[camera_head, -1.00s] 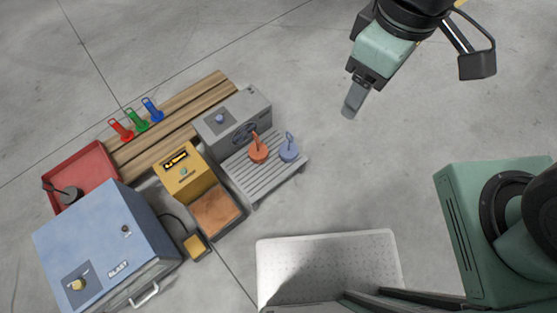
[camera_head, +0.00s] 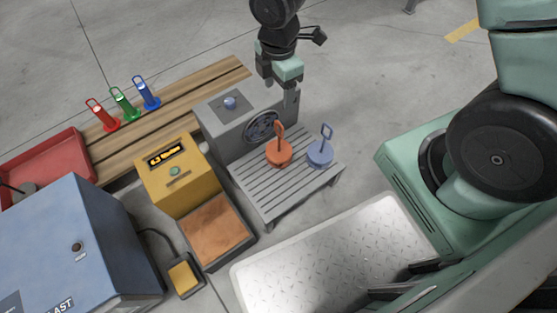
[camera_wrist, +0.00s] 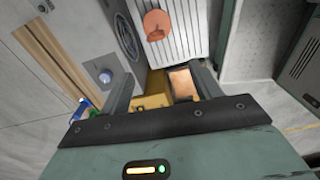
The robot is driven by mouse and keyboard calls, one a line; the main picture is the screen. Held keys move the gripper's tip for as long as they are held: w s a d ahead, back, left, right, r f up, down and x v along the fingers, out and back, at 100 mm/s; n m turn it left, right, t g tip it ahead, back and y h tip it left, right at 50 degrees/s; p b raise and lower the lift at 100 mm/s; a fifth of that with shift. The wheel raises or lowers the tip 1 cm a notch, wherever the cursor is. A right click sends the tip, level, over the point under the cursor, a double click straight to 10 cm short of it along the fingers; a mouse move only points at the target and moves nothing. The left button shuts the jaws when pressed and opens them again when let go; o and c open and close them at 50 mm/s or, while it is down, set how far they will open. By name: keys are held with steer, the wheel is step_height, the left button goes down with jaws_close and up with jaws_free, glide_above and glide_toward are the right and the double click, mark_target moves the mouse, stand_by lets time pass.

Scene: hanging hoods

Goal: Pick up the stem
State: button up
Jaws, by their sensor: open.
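No single thing is clearly the stem. An orange round piece with an upright looped stem (camera_head: 280,155) and a blue one of the same kind (camera_head: 320,153) stand on a grey slatted table (camera_head: 262,197). My gripper (camera_head: 280,94) is open and empty, above the grey machine's right end, apart from both pieces. In the wrist view the open fingers (camera_wrist: 160,70) are spread, and the orange piece (camera_wrist: 157,25) lies beyond them at the top. A dark piece (camera_head: 22,189) lies in the red tray (camera_head: 50,152), partly cut off by the frame.
The grey machine (camera_head: 228,130) stands behind the slatted table. Red (camera_head: 103,115), green (camera_head: 125,104) and blue (camera_head: 148,93) looped pieces stand on a wooden bench (camera_head: 185,105). A yellow box (camera_head: 175,177) and a blue blast cabinet (camera_head: 75,250) are at left.

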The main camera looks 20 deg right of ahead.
steer(key=b, duration=0.7)
glide_above(279, 134)
steer(key=f, duration=1.4)
steer(key=shift+s, duration=0.25)
steer(key=f+b, duration=0.2)
steer(key=f, duration=0.1)
steer(key=f+b, duration=0.2)
steer(key=shift+w+f, duration=0.15)
steer(key=shift+w, duration=0.1)
jaws_close()
